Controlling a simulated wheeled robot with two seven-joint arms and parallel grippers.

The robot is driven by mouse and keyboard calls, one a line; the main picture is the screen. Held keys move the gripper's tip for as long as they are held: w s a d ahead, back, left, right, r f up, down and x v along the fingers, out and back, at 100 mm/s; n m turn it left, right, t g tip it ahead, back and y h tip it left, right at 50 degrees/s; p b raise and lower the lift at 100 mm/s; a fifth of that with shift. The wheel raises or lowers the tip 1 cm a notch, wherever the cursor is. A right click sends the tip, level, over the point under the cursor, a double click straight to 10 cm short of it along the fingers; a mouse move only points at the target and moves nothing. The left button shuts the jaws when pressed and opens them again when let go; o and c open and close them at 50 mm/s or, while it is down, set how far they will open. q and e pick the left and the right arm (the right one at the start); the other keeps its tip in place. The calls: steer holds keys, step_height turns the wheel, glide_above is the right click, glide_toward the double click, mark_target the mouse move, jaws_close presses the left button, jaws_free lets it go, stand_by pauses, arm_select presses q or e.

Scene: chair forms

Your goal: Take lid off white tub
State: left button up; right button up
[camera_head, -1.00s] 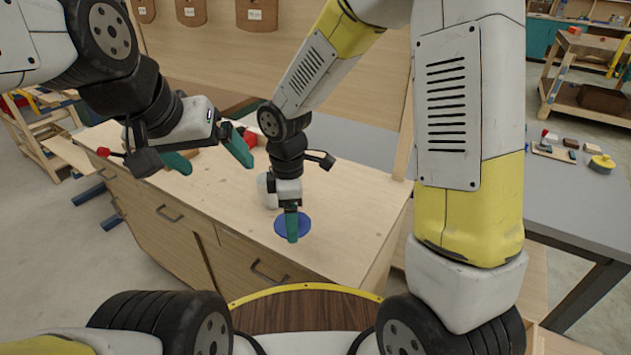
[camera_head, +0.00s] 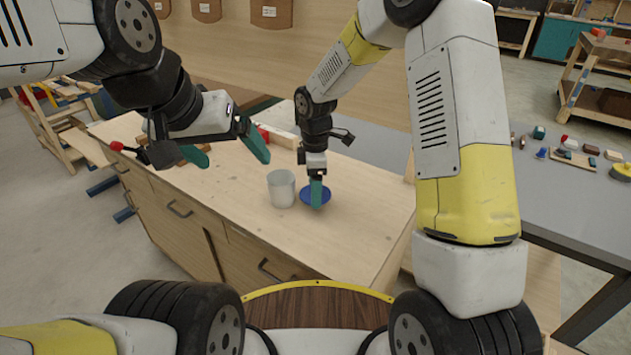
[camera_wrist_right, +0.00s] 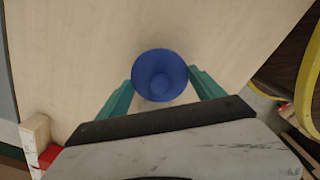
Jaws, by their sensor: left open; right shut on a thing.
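The white tub (camera_head: 281,188) stands upright on the wooden bench, with no lid on its top. The blue lid (camera_head: 328,195) is just right of the tub, apart from it. My right gripper (camera_head: 316,205) points down and is shut on the lid. In the right wrist view the round lid (camera_wrist_right: 161,75) with a central knob sits between the two teal fingers, at its sides. Whether the lid touches the bench top is unclear. My left gripper (camera_head: 229,155) is open and empty above the bench, left of and behind the tub.
The wooden bench top (camera_head: 335,235) is clear in front of the tub and lid. A red piece (camera_head: 263,134) and a wooden block lie behind them. A grey table (camera_head: 560,205) with several small items stands at the right.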

steer(key=shift+f, duration=1.7)
steer(key=shift+f, duration=0.15)
steer(key=o, duration=1.5)
steer(key=shift+o, duration=0.2)
